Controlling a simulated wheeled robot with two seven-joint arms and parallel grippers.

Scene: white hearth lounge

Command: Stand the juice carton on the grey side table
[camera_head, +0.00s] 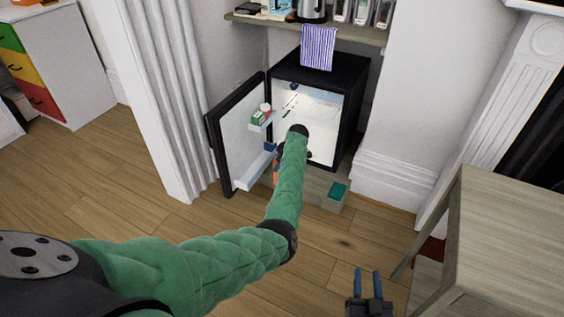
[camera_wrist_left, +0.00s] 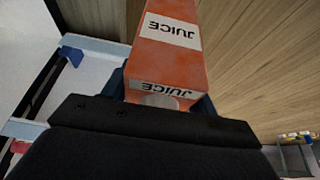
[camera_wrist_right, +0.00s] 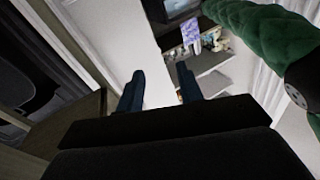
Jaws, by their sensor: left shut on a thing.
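The orange juice carton (camera_wrist_left: 165,62) with white JUICE labels sits between the fingers of my left gripper (camera_wrist_left: 160,92), which is shut on it. In the head view a small orange part of the carton (camera_head: 277,170) shows beside my green left arm, in front of the open fridge; the arm hides most of it. My right gripper (camera_head: 368,284) is open and empty at the bottom of the head view, left of the side table; its parted fingers show in the right wrist view (camera_wrist_right: 160,88). The grey side table (camera_head: 515,220) stands at the right with a bare top.
A small black fridge (camera_head: 345,75) stands open, its door (camera_head: 233,145) swung left with items on its shelf. A low wooden plinth (camera_head: 318,189) bears a green item (camera_head: 337,190). A shelf (camera_head: 350,30) hangs above. Wooden floor (camera_head: 130,170) is clear at left.

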